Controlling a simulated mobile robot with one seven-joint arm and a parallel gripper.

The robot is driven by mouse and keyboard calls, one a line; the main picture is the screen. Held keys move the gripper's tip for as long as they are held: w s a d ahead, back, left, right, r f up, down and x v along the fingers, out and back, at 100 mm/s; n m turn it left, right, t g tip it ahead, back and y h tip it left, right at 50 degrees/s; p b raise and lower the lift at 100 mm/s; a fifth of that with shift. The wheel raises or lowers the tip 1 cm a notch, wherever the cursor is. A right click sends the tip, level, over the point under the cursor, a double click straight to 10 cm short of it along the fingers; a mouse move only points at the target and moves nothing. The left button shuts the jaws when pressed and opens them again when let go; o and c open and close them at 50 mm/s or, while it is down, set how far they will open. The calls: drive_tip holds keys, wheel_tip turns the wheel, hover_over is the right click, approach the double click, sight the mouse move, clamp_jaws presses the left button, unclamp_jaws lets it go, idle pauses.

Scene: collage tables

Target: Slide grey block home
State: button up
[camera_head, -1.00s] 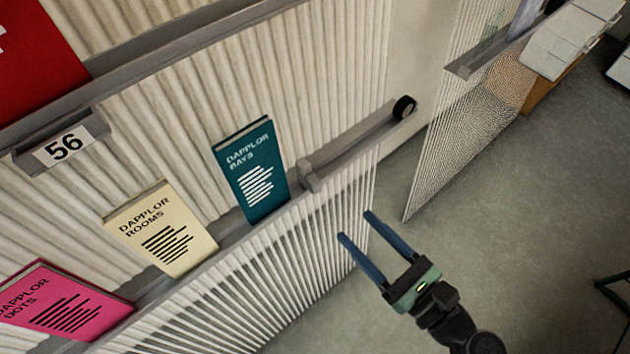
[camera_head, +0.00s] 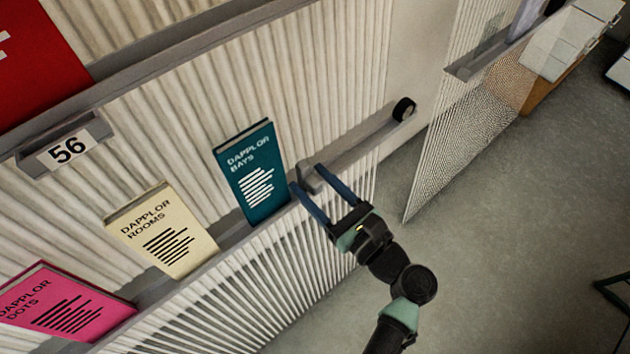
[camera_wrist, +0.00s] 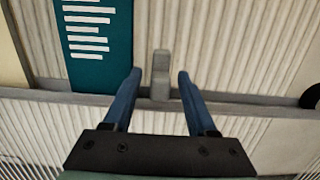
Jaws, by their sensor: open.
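The grey block (camera_head: 308,177) sits on the grey rail (camera_head: 365,141), just right of the teal book. It also shows in the wrist view (camera_wrist: 160,75), upright on the rail. My gripper (camera_head: 307,178) is open, its two blue fingers pointing toward the wall. In the wrist view (camera_wrist: 160,76) one fingertip lies on each side of the block, with a visible gap on both sides. Whether the fingertips reach as deep as the block cannot be told. A black round piece (camera_head: 404,109) stands at the rail's right end.
A teal book (camera_head: 250,175) stands close left of the block. A cream book (camera_head: 160,230) and a pink book (camera_head: 65,303) stand further left on the ledge. The rail right of the block is clear up to the black piece. A "56" sign (camera_head: 68,151) hangs upper left.

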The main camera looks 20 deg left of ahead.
clamp_jaws()
idle(1.3)
